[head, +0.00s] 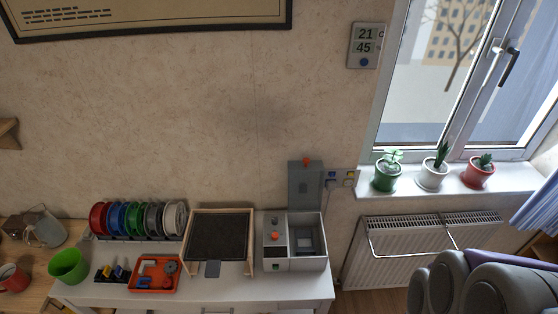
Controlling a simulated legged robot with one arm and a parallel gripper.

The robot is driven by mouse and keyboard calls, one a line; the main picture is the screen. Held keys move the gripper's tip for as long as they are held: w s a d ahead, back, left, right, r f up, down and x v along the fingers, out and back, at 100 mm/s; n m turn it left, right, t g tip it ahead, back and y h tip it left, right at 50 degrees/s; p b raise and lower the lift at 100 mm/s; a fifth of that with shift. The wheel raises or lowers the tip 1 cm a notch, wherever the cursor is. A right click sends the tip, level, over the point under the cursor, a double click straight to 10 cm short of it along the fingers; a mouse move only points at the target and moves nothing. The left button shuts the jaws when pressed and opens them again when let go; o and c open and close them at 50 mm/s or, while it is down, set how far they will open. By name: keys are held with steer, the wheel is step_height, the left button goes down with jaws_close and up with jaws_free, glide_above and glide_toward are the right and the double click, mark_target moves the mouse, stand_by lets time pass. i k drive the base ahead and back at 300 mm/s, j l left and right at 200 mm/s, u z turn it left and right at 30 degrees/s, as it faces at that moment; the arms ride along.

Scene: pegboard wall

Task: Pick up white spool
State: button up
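The white spool (175,219) stands on edge at the right end of a row of spools on the white table (230,290). It is next to a grey spool (153,219), and its pale face shows at the right. My gripper is not in view. Only grey and purple rounded parts, which look like my own arm, show at the lower right, far from the spools.
Green, blue and red spools fill the row's left. A wooden-framed dark panel (219,237) stands just right of the white spool. An orange tray (154,274) lies in front, a green cup (68,265) at left. A grey box (294,246) with raised lid stands farther right.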

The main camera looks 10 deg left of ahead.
mark_target(174, 217)
steer(key=u, duration=1.75)
